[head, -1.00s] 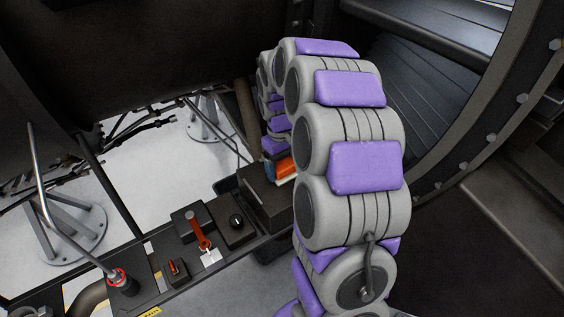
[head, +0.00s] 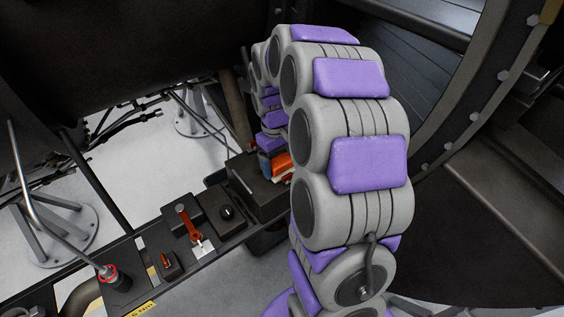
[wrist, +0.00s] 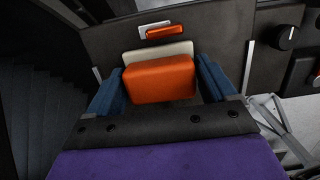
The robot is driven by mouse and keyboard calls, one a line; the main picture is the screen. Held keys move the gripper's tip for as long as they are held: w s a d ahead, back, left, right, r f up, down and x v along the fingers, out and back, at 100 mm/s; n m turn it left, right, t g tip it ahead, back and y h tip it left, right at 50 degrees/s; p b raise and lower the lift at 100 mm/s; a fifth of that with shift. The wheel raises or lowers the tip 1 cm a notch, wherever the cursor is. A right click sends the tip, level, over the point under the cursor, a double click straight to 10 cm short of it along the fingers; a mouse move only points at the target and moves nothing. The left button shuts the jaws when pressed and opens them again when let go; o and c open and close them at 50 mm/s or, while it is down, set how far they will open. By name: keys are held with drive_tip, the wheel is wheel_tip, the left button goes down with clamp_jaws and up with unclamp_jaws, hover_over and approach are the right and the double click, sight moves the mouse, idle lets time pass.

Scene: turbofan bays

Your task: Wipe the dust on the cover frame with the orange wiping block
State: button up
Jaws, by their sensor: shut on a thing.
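The orange wiping block (wrist: 158,80) is held between the two blue fingers of my gripper (wrist: 160,88) in the wrist view. A cream pad (wrist: 160,50) shows along the block's far side. In the head view the block (head: 281,163) shows at the end of my arm, over the dark box on the console. My gripper (head: 268,152) is partly hidden there. A dark panel (wrist: 210,45) stands close beyond the block in the wrist view. I cannot tell whether the pad touches it. I cannot make out which surface is the cover frame, or any dust.
A small orange handle on a white plate (wrist: 166,31) sits on the panel just beyond the block. A black knob (wrist: 286,37) is to the right. On the console are a red lever (head: 187,225), a knob box (head: 226,211) and a red-ringed rod (head: 107,272). A large dark casing hangs above.

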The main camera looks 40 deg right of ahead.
drive_tip(key=shift+w+a+f, duration=0.1)
drive_tip(key=shift+w+f, duration=0.05)
drive_tip(key=shift+w, duration=1.35)
drive_tip(key=shift+c, duration=0.3)
drive_tip(key=shift+w+a+p, duration=0.1)
drive_tip(key=shift+w+p, duration=0.7)
drive_tip(key=shift+w, duration=1.35)
drive_tip(key=shift+w+r, duration=0.15)
drive_tip(key=shift+r, duration=0.55)
drive_tip(key=shift+r+p, duration=0.9)
drive_tip(key=shift+r, duration=1.45)
drive_tip(key=shift+r, duration=0.1)
